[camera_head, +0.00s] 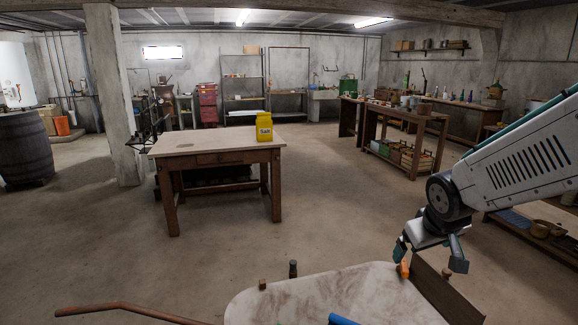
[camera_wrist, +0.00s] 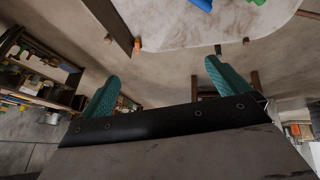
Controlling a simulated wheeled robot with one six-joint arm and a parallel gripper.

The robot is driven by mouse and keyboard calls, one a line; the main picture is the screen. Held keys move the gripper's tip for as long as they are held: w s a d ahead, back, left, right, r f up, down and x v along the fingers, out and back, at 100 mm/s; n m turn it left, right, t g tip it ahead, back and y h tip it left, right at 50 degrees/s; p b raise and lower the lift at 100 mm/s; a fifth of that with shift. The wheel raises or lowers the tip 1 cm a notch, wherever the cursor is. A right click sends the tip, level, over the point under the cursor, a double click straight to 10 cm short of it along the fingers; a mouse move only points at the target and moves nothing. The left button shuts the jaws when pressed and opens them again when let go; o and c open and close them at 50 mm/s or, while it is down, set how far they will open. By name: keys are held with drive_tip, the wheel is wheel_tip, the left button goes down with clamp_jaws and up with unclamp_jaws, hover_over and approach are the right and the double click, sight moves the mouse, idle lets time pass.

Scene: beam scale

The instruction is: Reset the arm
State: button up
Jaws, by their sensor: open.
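My gripper (camera_head: 430,261) hangs at the lower right of the head view, at the end of my arm, pointing down near the right edge of a pale, round-cornered surface (camera_head: 320,296). Its two green fingers stand wide apart in the wrist view (camera_wrist: 160,80), with nothing between them. A brown upright board (camera_head: 445,290) is beside and below the gripper. A small orange piece (camera_head: 404,269) shows close to the left finger; I cannot tell whether they touch.
A blue object (camera_head: 342,320) lies on the pale surface. A wooden table (camera_head: 205,143) with a yellow salt container (camera_head: 264,126) stands ahead. A pillar (camera_head: 112,95) and barrel (camera_head: 25,148) are at left, a loaded workbench (camera_head: 405,140) at right. Floor between is clear.

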drive_tip(key=s+a+r+m+g, duration=0.1)
drive_tip(key=s+r+g, duration=0.1)
drive_tip(key=s, duration=1)
drive_tip(key=s+r+m+g+y, duration=0.1)
drive_tip(key=s+r, duration=0.3)
drive_tip(key=s, duration=0.8)
drive_tip(key=shift+s+a+r+m+g, duration=0.3)
drive_tip(key=shift+a+g, duration=0.1)
drive_tip(key=shift+g, duration=0.1)
